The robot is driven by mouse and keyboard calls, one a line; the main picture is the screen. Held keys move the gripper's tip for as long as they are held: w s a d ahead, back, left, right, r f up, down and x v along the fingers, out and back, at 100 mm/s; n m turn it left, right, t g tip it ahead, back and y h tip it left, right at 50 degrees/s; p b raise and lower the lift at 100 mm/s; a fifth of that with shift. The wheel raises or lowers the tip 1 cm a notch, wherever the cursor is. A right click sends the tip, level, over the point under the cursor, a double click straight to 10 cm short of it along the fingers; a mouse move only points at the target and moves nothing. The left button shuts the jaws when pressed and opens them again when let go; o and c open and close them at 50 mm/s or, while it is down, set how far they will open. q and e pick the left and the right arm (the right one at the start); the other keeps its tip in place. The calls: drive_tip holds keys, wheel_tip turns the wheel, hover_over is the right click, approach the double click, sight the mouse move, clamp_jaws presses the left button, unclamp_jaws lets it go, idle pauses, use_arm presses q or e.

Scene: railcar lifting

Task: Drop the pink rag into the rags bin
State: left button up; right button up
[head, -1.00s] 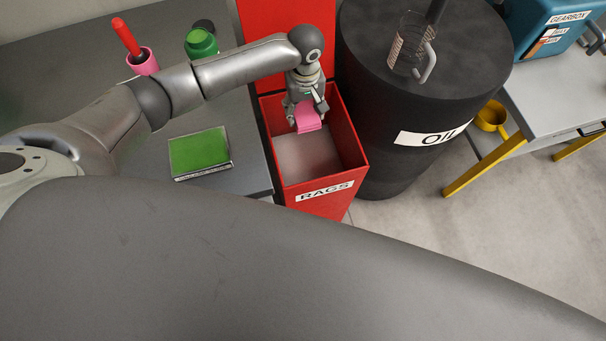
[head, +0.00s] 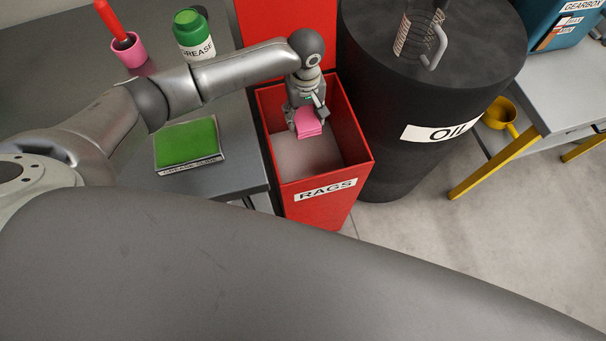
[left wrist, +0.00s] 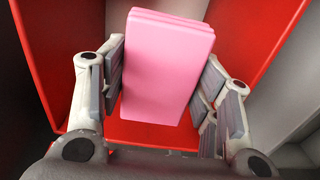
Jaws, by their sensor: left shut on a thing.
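The pink rag (head: 309,122) is a folded block, held between the fingers of my left gripper (head: 306,112). The left wrist view shows the rag (left wrist: 167,68) clamped between both fingers of the gripper (left wrist: 164,85). The rags bin (head: 327,195) is a red, open-topped box labelled RAGS, with its red lid raised at the back. The rag and gripper are over the bin's opening, towards its back; the exact height relative to the rim is hard to tell. The bin's pale bottom shows below the rag. My right gripper is not in view.
A black OIL drum (head: 420,90) stands close to the bin's right. At left, a grey table (head: 60,85) holds a green pad (head: 186,142), a green GREASE jar (head: 192,36) and a pink cup (head: 128,50). A grey bench (head: 560,85) with yellow legs is at right.

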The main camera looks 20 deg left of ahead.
use_arm(q)
drive_tip(key=o, duration=0.9)
drive_tip(key=shift+o, duration=0.5)
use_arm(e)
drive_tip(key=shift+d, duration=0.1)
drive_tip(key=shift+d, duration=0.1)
use_arm(q)
drive_tip(key=shift+r, duration=0.2)
wheel_tip(320, 180, up, 12)
drive_tip(key=shift+f, duration=0.2)
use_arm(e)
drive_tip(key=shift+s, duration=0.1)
